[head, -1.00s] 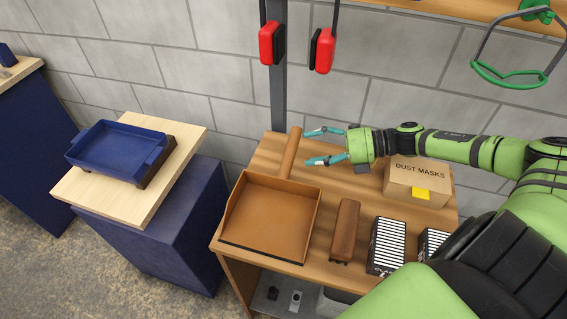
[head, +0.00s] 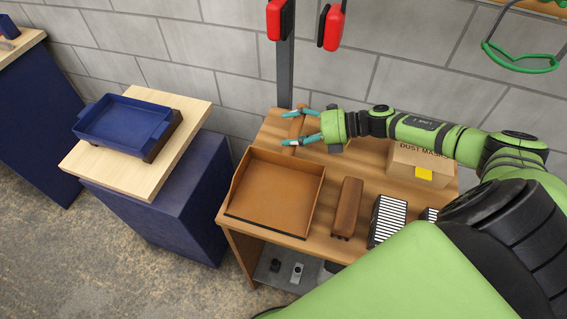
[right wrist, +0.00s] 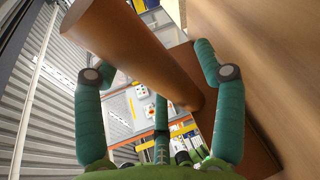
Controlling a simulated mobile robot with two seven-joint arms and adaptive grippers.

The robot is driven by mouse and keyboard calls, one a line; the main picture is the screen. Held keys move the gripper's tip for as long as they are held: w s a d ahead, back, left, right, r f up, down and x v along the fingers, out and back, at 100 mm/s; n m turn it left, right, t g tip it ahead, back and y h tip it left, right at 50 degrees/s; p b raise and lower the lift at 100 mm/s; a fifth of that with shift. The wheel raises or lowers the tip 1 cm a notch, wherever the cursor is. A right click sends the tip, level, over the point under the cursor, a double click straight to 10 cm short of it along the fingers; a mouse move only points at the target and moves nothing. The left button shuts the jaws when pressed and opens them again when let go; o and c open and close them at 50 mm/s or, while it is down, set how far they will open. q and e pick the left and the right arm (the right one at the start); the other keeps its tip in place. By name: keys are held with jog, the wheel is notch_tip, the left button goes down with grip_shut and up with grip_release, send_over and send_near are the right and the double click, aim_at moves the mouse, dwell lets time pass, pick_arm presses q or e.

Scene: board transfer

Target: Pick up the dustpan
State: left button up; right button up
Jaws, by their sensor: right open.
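The brown dustpan (head: 275,192) lies on the wooden table, its pan toward the front left and its handle pointing to the back. My right gripper (head: 290,128) is at the handle, with its teal fingers open and spread to either side of it. In the right wrist view the handle (right wrist: 135,50) runs between the open fingers (right wrist: 155,100), with gaps visible beside it. I cannot tell whether any finger touches it. My left gripper is in no view.
A brown brush (head: 347,207) lies right of the pan. Black-and-white striped boxes (head: 388,220) and a dust mask carton (head: 423,165) stand farther right. A blue tray (head: 125,122) rests on a separate stand at left. A dark post (head: 285,75) rises behind the handle.

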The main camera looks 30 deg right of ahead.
jog(key=shift+d, duration=0.1)
grip_shut()
